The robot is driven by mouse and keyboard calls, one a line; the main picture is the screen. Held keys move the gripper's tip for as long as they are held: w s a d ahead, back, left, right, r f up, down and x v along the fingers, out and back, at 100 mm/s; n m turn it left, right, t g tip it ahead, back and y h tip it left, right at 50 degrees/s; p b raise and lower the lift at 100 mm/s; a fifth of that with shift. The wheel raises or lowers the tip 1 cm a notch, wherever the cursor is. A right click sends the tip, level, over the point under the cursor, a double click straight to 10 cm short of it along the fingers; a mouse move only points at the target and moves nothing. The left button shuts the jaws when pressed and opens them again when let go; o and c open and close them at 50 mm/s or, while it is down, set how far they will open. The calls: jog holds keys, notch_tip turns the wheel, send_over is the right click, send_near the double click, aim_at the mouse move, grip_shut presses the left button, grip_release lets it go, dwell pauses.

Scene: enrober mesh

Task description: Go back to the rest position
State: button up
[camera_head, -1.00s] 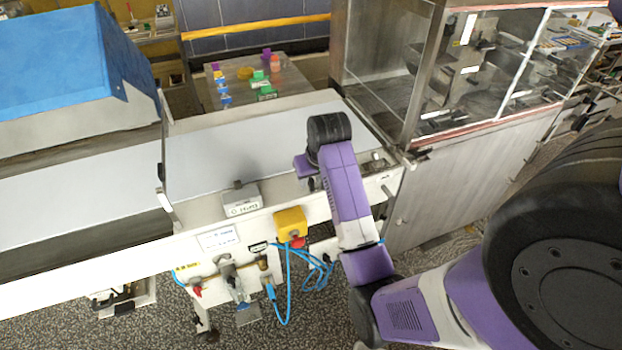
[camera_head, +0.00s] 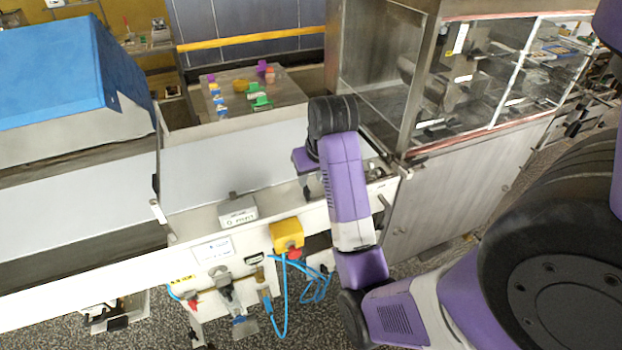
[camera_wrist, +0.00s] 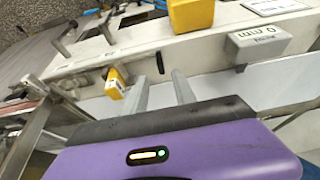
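My gripper (camera_wrist: 161,90) shows in the wrist view with its two grey fingers apart and a bare gap between them. It is open and empty, over the near right end of the pale conveyor belt (camera_wrist: 212,88). In the head view my purple arm and black wrist hang over the right end of the belt (camera_head: 215,165), and the fingertips are largely hidden. A small yellow block with a white label (camera_wrist: 115,84) appears beside the left finger in the wrist view, outside the gap; whether it touches the finger I cannot tell.
A grey labelled box (camera_head: 238,211) and a yellow switch box (camera_head: 287,234) sit on the machine's front edge. A glass-sided cabinet (camera_head: 470,75) stands close to the right. Behind the belt, a table (camera_head: 283,92) holds small coloured items. A blue-topped hood (camera_head: 50,75) covers the left.

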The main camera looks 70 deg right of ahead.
dwell(0.4)
jog(key=w+d+r+t+h, duration=0.5)
jog(key=w+r+h, duration=0.1)
jog(key=s+a+f+n+t+y+b, duration=0.1)
jog(key=s+a+f+n+t+b, duration=0.2)
jog(key=a, duration=1)
jog(key=a+f+n+t+y+b, duration=0.1)
jog(key=a+n+t+y, duration=0.3)
jog(key=a, duration=0.9)
jog(key=s+a+f+n+y+b, duration=0.1)
jog(key=s+a+f+y, duration=0.1)
jog(key=s+a, duration=0.6)
jog(key=s+a+f+n+y+b, duration=0.1)
jog(key=s+a+f, duration=0.3)
jog(key=s+a, duration=0.4)
jog(key=shift+s+f+n+y+b, duration=0.3)
jog(key=shift+s+n+y, duration=0.2)
jog(key=shift+s+y, duration=0.2)
jog(key=shift+d, duration=0.15)
